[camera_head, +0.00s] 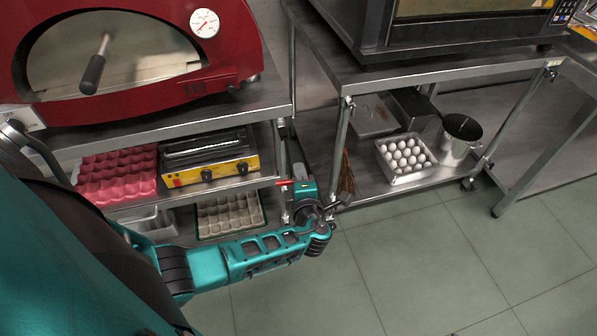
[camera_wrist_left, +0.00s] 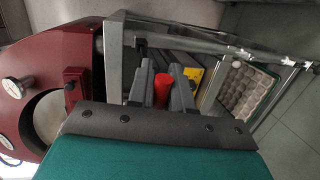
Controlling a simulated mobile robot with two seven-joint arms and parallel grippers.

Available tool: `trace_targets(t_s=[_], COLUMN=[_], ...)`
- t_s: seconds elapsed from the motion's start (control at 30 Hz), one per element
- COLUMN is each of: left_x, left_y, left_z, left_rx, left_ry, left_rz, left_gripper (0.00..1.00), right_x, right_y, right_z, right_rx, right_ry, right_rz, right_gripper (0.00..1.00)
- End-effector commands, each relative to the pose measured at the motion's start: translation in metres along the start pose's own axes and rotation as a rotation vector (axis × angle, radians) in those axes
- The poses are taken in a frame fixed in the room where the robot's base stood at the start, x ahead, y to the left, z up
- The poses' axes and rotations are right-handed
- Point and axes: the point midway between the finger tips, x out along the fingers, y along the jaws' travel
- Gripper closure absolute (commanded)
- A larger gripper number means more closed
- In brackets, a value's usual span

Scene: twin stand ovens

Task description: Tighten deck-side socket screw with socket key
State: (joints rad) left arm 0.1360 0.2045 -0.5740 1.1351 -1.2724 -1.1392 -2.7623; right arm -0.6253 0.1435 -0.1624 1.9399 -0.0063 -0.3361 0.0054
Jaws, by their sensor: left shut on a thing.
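My left gripper (camera_head: 299,187) is at the right end of the left oven stand, beside its metal posts. It is shut on the socket key (camera_head: 284,183), of which a red handle shows. In the left wrist view the red handle (camera_wrist_left: 162,90) sits between the two grey fingers of my left gripper (camera_wrist_left: 163,78). The rest of the key is hidden, and I cannot tell whether it touches a screw. I cannot make out the deck-side socket screw in either view. My right gripper is not in view.
The red oven (camera_head: 150,45) stands on the left stand. Below are pink egg trays (camera_head: 117,172), a yellow-fronted appliance (camera_head: 210,170) and a grey tray (camera_head: 230,213). The right stand's lower shelf holds white eggs (camera_head: 405,154) and a metal pot (camera_head: 459,135). The tiled floor (camera_head: 430,250) is clear.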

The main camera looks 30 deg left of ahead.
Motion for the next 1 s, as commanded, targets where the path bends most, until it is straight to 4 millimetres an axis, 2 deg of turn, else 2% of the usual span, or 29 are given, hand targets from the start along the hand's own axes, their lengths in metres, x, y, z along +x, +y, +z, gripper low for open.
trace_targets(t_s=[0.6,1.0], left_x=[-0.024,-0.025], left_y=[-0.004,-0.004], left_z=[0.004,0.004], left_rx=[0.000,-0.001], left_ry=[-0.001,-0.001], left_rz=[0.001,0.001], left_gripper=[1.00,1.00], right_x=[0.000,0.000], right_y=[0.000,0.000], right_z=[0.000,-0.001], right_rx=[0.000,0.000], right_ry=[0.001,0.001], right_rz=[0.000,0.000], right_gripper=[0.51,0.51])
